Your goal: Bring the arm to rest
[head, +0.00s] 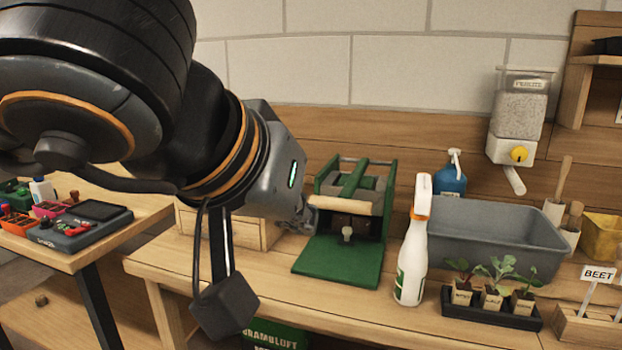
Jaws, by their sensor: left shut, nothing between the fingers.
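My left arm comes in from the upper left and fills much of the left side of the head view. My left gripper (298,222) is at the end of it, shut and empty, small and partly hidden behind the wrist housing. It is just left of a green and wooden box (380,220) whose green front panel lies flat on the bench. I cannot tell whether the gripper touches the box. My right gripper is not in view.
On the wooden bench (290,300) stand a white spray bottle (412,255), a grey tub (490,235), a black seedling tray (490,310) and a wooden drawer box (250,232). A perlite dispenser (518,110) hangs on the wall. A second table (95,250) at left holds a dark device (85,225).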

